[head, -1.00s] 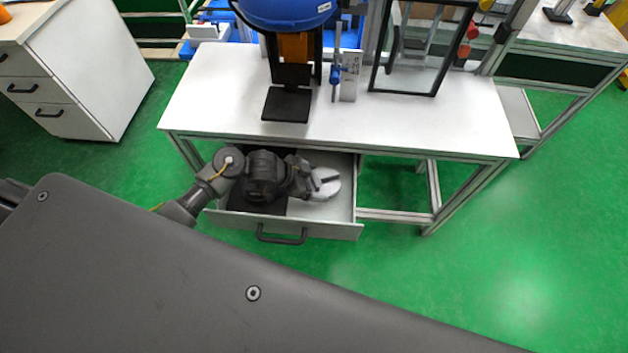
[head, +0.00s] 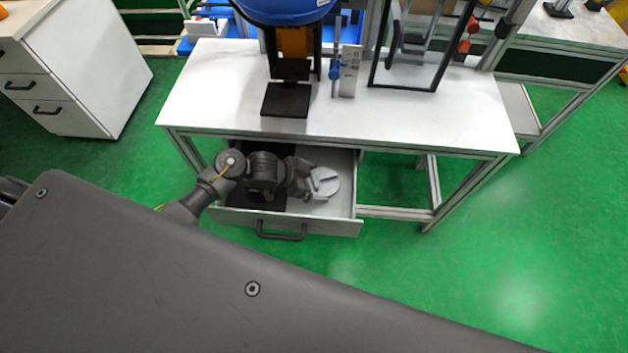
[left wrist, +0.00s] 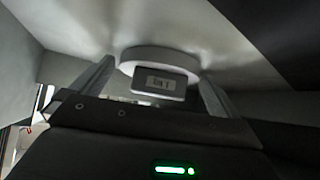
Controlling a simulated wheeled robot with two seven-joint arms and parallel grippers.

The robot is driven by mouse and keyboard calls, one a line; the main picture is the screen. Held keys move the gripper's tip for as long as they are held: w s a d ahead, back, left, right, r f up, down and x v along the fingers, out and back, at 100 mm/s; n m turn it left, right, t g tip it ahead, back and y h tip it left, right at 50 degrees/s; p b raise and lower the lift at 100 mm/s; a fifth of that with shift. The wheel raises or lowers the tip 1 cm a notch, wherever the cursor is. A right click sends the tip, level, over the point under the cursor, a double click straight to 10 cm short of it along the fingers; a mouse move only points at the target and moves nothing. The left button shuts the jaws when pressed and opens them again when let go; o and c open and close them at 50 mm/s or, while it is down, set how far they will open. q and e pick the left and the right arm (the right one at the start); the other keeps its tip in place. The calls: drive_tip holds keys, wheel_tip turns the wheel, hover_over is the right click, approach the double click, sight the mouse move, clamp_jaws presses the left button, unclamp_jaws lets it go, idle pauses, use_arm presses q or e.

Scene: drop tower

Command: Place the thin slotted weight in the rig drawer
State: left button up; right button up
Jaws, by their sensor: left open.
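The thin slotted weight (head: 327,181) is a pale grey disc with a slot. It lies inside the open rig drawer (head: 340,226), toward its right side, and looks flat on the drawer floor. My left gripper (head: 311,184) is inside the drawer, just left of the weight, with its fingers spread. In the left wrist view the weight (left wrist: 158,54) shows ahead, between the two parted fingers, with a small dark label block in front of it. Whether a finger still touches the disc cannot be told. My right gripper is out of view.
The white table (head: 420,120) stands over the drawer, its front edge close above my left arm. A black-framed panel (head: 405,88) and a rig with a black base plate (head: 286,100) stand on it. A black liner (head: 256,200) covers the drawer's left part. A white cabinet (head: 85,70) is at left.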

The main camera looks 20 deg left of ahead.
sight(312, 180)
use_arm(q)
drive_tip(key=p+v, duration=0.1)
drive_tip(key=v, duration=0.4)
drive_tip(key=shift+a+r+p, duration=0.15)
drive_tip(key=shift+r+p, duration=0.15)
drive_tip(key=shift+r, duration=0.1)
drive_tip(key=p+v, duration=0.1)
drive_tip(key=v, duration=0.5)
drive_tip(key=shift+s, duration=0.2)
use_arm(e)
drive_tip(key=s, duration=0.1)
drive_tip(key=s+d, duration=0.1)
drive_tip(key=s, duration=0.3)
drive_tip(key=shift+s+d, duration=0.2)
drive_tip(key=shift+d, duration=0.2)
use_arm(q)
drive_tip(key=shift+a+r, duration=0.15)
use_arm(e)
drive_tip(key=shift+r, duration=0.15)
